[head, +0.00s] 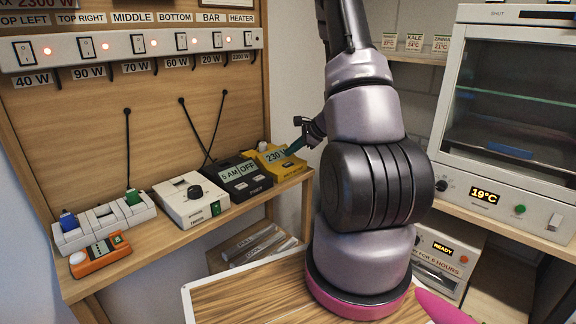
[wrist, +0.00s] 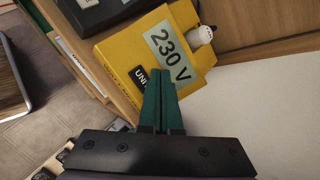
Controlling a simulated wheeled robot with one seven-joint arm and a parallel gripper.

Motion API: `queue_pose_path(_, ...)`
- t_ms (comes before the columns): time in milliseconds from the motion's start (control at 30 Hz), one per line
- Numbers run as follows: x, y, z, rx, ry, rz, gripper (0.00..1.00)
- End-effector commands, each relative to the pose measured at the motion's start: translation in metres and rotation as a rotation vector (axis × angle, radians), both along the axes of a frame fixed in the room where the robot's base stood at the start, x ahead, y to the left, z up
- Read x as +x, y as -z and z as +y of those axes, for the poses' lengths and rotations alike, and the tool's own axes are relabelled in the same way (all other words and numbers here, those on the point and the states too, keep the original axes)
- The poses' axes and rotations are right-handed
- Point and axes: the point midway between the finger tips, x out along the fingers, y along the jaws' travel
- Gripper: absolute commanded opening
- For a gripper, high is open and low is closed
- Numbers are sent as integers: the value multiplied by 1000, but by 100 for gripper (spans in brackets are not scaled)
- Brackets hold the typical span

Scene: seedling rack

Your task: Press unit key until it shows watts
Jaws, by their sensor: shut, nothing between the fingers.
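The yellow meter (head: 283,167) stands at the right end of the wooden shelf, and its display reads 230 V. In the wrist view the yellow meter (wrist: 120,50) shows its pale display (wrist: 170,54) and a black unit key (wrist: 137,78) lettered "UNI", the rest of the lettering hidden behind my fingers. My gripper (wrist: 168,88) has its teal fingers shut and empty, with the tips over the meter's face beside the key and display. I cannot tell whether they touch it. In the head view my gripper (head: 294,147) is at the meter's right side.
A black timer (head: 243,178) reading "5 AM OFF" stands left of the meter, then a white device (head: 190,200) with a black knob. A white plug (wrist: 200,35) sits at the meter's end. A row of switches (head: 135,47) runs above. A glass-doored cabinet (head: 505,110) stands to the right.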

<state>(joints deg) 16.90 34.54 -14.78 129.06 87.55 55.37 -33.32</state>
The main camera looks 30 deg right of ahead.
Motion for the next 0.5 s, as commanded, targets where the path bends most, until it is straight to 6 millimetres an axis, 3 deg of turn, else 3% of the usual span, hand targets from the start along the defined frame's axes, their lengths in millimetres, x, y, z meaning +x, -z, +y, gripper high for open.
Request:
queue_pose_path(200,0,13,0,1,1,0,0)
queue_pose_path(500,0,14,0,0,1,-1,0)
